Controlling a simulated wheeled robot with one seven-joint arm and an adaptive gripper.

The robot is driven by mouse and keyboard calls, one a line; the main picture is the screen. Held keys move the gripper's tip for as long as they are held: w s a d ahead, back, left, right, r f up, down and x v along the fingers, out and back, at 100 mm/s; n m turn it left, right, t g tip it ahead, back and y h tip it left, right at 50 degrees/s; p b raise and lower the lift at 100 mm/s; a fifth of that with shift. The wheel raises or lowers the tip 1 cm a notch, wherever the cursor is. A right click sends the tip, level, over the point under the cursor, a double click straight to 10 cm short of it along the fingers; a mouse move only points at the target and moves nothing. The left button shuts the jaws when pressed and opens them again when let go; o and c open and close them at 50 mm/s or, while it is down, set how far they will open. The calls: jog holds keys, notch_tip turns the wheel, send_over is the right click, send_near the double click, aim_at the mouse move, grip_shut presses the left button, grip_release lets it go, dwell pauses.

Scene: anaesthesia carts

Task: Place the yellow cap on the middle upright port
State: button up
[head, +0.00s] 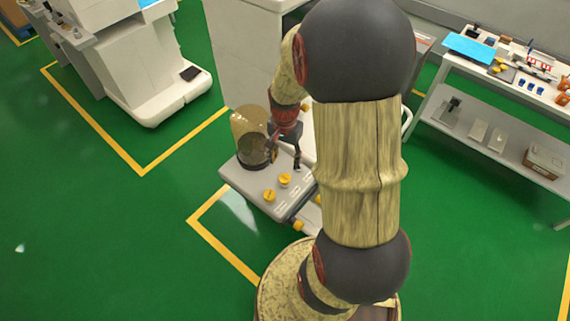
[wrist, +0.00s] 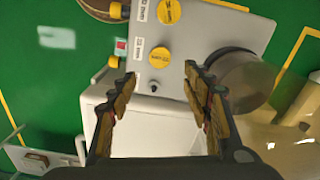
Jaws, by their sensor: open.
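Two round yellow caps sit on the grey top of the cart in the head view, one nearer my gripper (head: 285,180) and one nearer the front edge (head: 269,196). The wrist view shows a yellow cap (wrist: 160,58) just beyond the fingertips and another yellow cap (wrist: 169,11) farther up. Small white labels lie beside them. I cannot tell which marks the middle upright port; any port under these caps is hidden. My gripper (wrist: 160,78) is open, with nothing held between its fingers. In the head view it hangs over the cart top, beside the clear canister.
A clear brownish canister (head: 249,135) stands on the cart top (head: 238,179), close to my gripper; it also shows in the wrist view (wrist: 243,78). A yellow side piece (head: 297,226) sticks out at the cart's front edge. A table with small items stands at right.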

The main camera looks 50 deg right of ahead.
jog(key=w+a+r+n+t, duration=0.15)
jog(key=a+r+n, duration=0.45)
jog(key=a+r, duration=0.6)
jog(key=s+a+r+n+t, duration=0.4)
jog(key=s+a+r+n, duration=0.4)
jog(key=a+r, duration=0.3)
jog(key=shift+s+r+n, duration=0.3)
jog(key=shift+s+r, duration=0.25)
jog(key=shift+r, duration=0.3)
jog(key=shift+f+b, duration=0.75)
jog(key=shift+f, duration=0.05)
